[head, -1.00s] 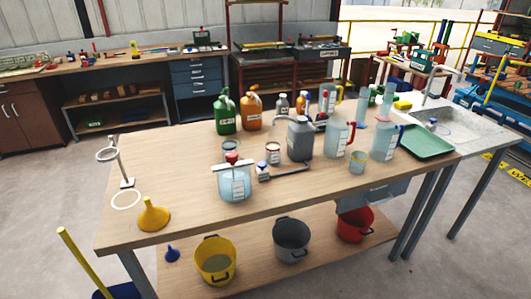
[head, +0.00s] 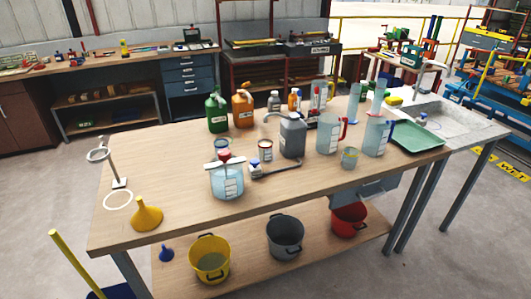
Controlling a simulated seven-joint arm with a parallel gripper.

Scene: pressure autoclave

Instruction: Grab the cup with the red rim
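A small whitish cup with what looks like a red rim (head: 265,150) stands upright near the middle of the wooden workbench (head: 180,160). It is just behind and right of a clear vessel with a red-topped clamp (head: 227,178) and left of a grey jerrycan (head: 292,136). A clear cup with a yellowish rim (head: 349,158) stands farther right. Another small cup with a darker rim (head: 222,148) is partly hidden behind the clear vessel. My gripper is not in view.
A small white bottle with a blue cap (head: 254,167) is close in front of the red-rimmed cup. Clear jugs (head: 329,133) and a green tray (head: 417,137) are to the right. A ring stand (head: 118,170) and yellow funnel (head: 146,214) are at left. The bench's front middle is clear.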

